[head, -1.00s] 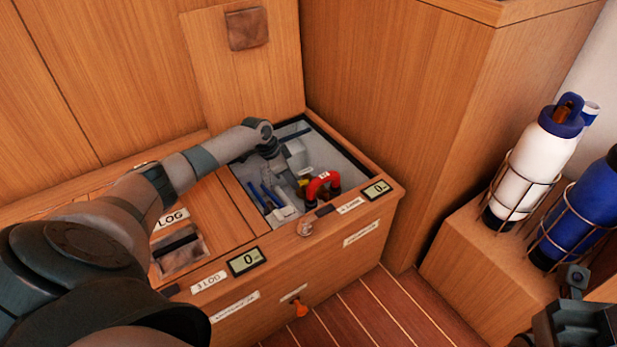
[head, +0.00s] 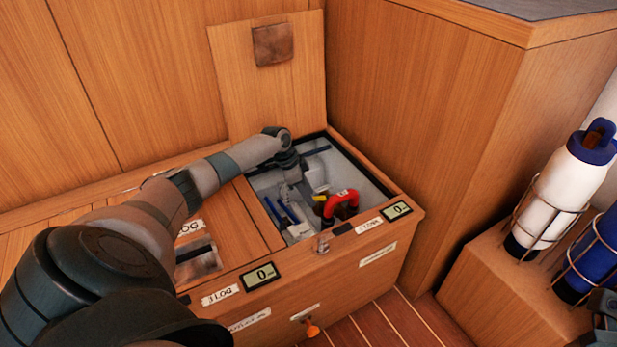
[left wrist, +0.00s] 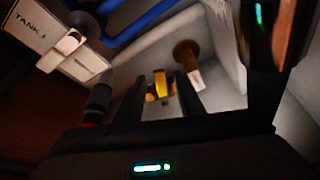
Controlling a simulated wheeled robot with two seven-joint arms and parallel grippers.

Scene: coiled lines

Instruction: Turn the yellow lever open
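The yellow lever (head: 320,198) shows as a small yellow patch inside the open locker compartment, beside a red curved pipe (head: 343,200). My left gripper (head: 303,200) reaches down into this compartment; its fingertips are hard to make out in the head view. In the left wrist view, the yellow lever (left wrist: 160,86) lies between the two dark fingers of my left gripper (left wrist: 163,88). The fingers are apart, with a gap visible; I cannot tell whether either touches the lever. Part of my right arm's end (head: 605,308) shows at the lower right edge, its fingers unclear.
Blue pipes (head: 280,211) lie left in the compartment. The raised lid (head: 262,85) stands behind it, and a tall wooden cabinet (head: 430,120) is close on the right. A white bottle (head: 562,190) stands in a wire rack. A counter (head: 262,275) reads 0 on the front rim.

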